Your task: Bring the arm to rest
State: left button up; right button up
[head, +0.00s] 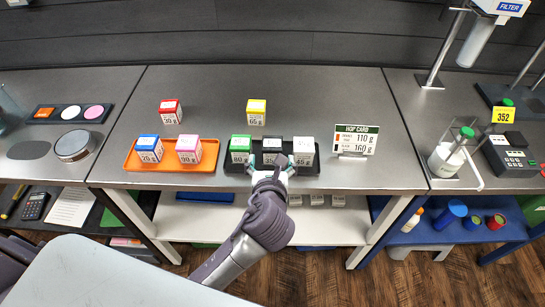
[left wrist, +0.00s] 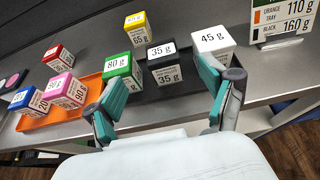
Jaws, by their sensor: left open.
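My left gripper (head: 272,167) is open and empty at the front edge of the black tray (head: 312,168). In the left wrist view its two teal-padded fingers (left wrist: 165,75) are spread, with the black 35 g box (left wrist: 166,64) beyond and between the tips. I cannot tell whether they touch anything. The black tray holds the green box (head: 240,149), the black box (head: 272,144) and the white 45 g box (head: 303,151), all upright. The gripper partly hides the black box's lower part in the head view. My right gripper is not in view.
An orange tray (head: 209,160) to the left holds a blue box (head: 149,148) and a pink box (head: 188,150). Red (head: 170,112) and yellow (head: 256,112) boxes stand behind. A hop card (head: 355,140) stands right of the black tray. The counter behind the trays has free room.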

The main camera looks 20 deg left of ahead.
pick_arm(q)
jog(key=s+a+f+n+g+h, duration=0.1)
jog(key=s+a+f+n+g, duration=0.15)
jog(key=s+n, duration=0.6)
jog(key=s+a+f+n+g+h, duration=0.2)
jog(key=s+f+n+g, duration=0.3)
jog(key=n, duration=0.7)
jog(key=s+a+f+n+g+h, duration=0.1)
jog(key=s+a+f+n+g, duration=0.15)
jog(key=s+n, duration=0.7)
notch_tip(320, 180, down, 27)
jog(key=b, duration=0.1)
jog(key=s+a+f+g+b, duration=0.1)
jog(key=s+a+f+g, duration=0.1)
jog(key=s+f, duration=1.5)
jog(key=shift+a+f, duration=0.2)
jog(key=shift+f, duration=0.15)
